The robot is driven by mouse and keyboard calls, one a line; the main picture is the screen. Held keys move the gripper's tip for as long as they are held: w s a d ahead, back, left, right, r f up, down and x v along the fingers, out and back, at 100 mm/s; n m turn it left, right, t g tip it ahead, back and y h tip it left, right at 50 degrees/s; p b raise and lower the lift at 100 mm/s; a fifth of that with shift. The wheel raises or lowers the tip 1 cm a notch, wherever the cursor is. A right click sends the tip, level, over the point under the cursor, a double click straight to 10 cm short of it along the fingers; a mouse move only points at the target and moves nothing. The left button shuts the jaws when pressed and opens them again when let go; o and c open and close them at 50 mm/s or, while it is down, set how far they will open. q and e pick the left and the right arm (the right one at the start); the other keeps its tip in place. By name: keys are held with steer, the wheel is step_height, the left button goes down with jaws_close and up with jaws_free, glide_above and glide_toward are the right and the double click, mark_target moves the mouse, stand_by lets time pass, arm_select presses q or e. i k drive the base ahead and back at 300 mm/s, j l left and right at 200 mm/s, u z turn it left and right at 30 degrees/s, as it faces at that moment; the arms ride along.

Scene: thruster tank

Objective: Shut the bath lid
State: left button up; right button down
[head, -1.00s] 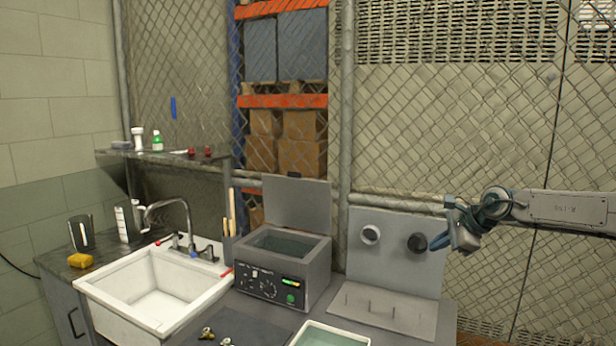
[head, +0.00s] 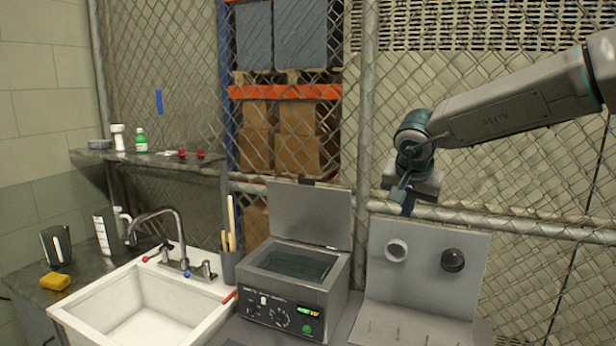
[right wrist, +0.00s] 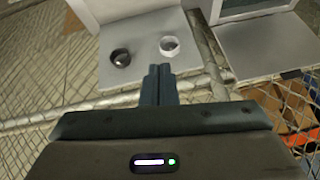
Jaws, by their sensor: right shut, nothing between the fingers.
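The bath (head: 295,290) is a grey box with dials and a lit green display, standing right of the sink. Its lid (head: 309,213) stands upright, open, at the back edge, and liquid shows inside. In the right wrist view the lid (right wrist: 268,45) is at the upper right. My right gripper (head: 408,205) is above and to the right of the lid, apart from it, over the upright panel. In the right wrist view its fingers (right wrist: 159,72) are together with nothing between them. My left gripper is not in view.
A grey upright panel (head: 425,265) with a white ring (head: 396,251) and a dark ring (head: 453,260) stands right of the bath. A white sink (head: 150,305) and a holder with sticks (head: 229,265) are to the left. A wire fence and rail run behind.

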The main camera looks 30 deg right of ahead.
mark_target(305, 210)
steer(key=i, duration=1.3)
